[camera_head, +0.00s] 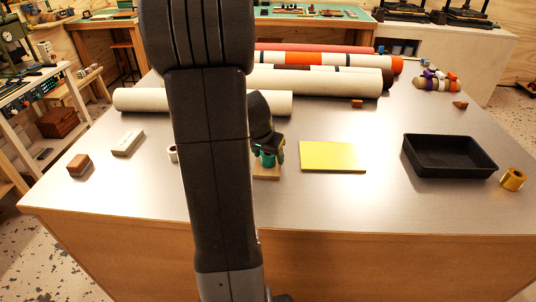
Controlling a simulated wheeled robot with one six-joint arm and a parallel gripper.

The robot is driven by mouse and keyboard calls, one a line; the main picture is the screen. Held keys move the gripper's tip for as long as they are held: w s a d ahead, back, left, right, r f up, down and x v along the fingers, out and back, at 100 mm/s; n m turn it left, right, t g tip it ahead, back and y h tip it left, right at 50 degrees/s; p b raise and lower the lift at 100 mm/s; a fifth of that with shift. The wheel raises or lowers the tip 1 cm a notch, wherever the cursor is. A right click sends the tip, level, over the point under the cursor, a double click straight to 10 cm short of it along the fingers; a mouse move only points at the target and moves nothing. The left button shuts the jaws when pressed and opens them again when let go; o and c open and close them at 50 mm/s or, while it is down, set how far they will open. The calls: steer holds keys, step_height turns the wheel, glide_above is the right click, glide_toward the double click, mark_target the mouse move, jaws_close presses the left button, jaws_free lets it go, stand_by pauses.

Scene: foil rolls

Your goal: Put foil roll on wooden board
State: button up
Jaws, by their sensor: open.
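My gripper (268,150) is open, at the right of my arm near the middle of the table. A small teal foil roll (267,160) is directly below and between its fingers, partly hidden by them. The teal roll appears to stand on a small wooden board (266,174); the gripper hides part of the contact. A gold foil roll (513,179) stands near the table's right edge. A pale roll (173,153) is partly hidden behind my arm.
A yellow pad (332,157) and a black tray (448,157) lie to the right. A grey block (128,143) and a brown block (78,165) lie to the left. Long rolls (320,80) fill the back of the grey table (400,205). The front strip is clear.

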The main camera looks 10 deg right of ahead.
steer(key=v, duration=1.2)
steer(key=shift+o, duration=0.5)
steer(key=shift+r, duration=0.1)
